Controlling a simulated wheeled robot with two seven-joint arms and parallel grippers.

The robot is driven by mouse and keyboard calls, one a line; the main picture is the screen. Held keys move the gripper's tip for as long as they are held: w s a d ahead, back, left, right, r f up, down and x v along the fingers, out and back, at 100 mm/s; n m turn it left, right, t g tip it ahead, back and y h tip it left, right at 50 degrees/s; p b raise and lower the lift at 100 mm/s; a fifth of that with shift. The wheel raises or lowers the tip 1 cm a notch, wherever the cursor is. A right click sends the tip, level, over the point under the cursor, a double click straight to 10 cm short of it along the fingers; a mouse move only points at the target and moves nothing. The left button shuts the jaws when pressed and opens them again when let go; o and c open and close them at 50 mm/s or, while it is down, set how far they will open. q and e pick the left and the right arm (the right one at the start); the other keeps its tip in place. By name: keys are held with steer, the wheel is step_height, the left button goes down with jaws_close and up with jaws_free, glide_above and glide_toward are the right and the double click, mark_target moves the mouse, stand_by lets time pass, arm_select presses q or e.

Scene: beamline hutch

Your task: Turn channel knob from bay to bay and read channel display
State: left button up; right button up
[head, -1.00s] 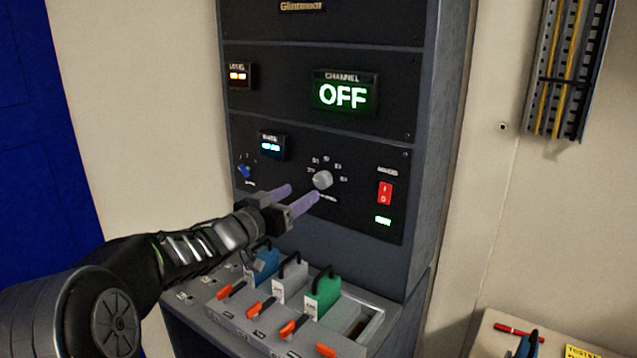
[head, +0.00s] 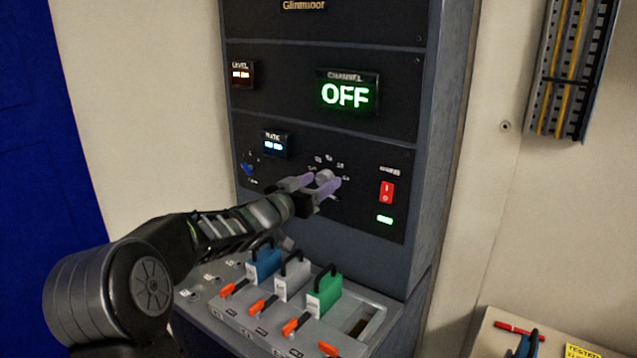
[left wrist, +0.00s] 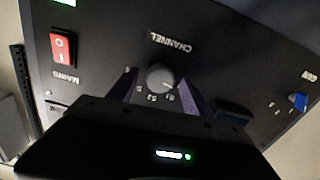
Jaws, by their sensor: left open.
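The channel knob (head: 324,177) is a grey round knob on the black panel, with position labels around it. It also shows in the left wrist view (left wrist: 160,77), between the fingers. The channel display (head: 345,94) above it reads OFF in green. My left gripper (head: 322,184) is open, its two purple fingers on either side of the knob; I cannot tell whether they touch it. In the left wrist view the fingers (left wrist: 160,88) stand left and right of the knob. My right gripper is not in view.
A red mains switch (head: 387,192) is right of the knob, a small blue knob (head: 247,169) left. Below, a ledge holds blue (head: 264,263), grey (head: 293,280) and green (head: 324,293) handled modules and orange levers. A side table (head: 480,345) stands at lower right.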

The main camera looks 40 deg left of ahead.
arm_select(q)
jaws_close()
stand_by(0.4)
steer(key=shift+m, duration=0.3)
steer(key=m+b, duration=0.2)
steer(key=m, duration=0.1)
steer(key=shift+f, duration=0.1)
steer(key=shift+m+b, duration=1.2)
steer(key=shift+m, duration=0.9)
jaws_free()
